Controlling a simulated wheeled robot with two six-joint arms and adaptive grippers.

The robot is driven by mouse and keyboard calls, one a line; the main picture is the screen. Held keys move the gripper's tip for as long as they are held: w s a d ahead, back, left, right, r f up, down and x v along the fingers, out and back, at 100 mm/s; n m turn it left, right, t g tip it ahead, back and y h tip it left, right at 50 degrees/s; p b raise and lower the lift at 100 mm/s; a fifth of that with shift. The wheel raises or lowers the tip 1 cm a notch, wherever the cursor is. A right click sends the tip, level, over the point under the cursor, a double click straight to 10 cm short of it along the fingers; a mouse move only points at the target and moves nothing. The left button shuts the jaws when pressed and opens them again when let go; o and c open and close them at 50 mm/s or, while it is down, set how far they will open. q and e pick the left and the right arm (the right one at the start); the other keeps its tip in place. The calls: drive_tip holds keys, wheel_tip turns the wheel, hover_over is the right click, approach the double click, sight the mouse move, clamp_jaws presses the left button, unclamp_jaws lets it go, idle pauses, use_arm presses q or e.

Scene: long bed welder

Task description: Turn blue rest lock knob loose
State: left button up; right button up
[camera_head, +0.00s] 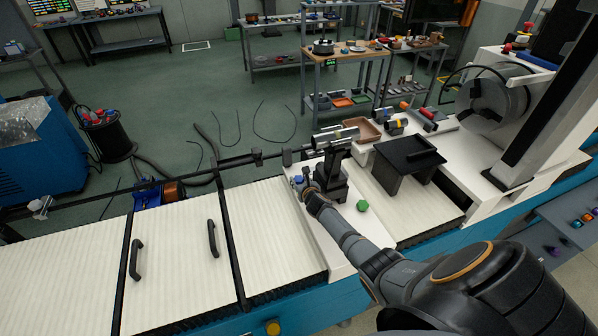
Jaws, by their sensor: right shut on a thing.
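The blue rest lock knob (298,180) is a small blue spot at the left foot of a dark upright rest (329,170), which stands on the white bed of the welder. My right gripper (304,189) reaches in from the lower right, its fingers at the knob and shut on it. The fingers and the gripper body hide part of the knob, so its turn angle cannot be made out. My left gripper is not in view.
A green knob (362,205) sits on the white plate just right of my wrist. A black table-like block (408,160) stands farther right, with a brown tray (362,131) behind. Ribbed white covers (270,237) with black handles lie left. A long dark bar runs behind.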

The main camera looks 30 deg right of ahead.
idle(0.4)
drive_tip(key=o, duration=1.2)
drive_tip(key=shift+w+y, duration=0.1)
drive_tip(key=shift+y, duration=0.2)
drive_tip(key=shift+s, duration=0.4)
drive_tip(key=shift+a+v, duration=0.1)
drive_tip(key=shift+v, duration=1.7)
drive_tip(key=shift+a+v, duration=0.15)
drive_tip(key=shift+v, duration=1.7)
drive_tip(key=shift+w, duration=0.1)
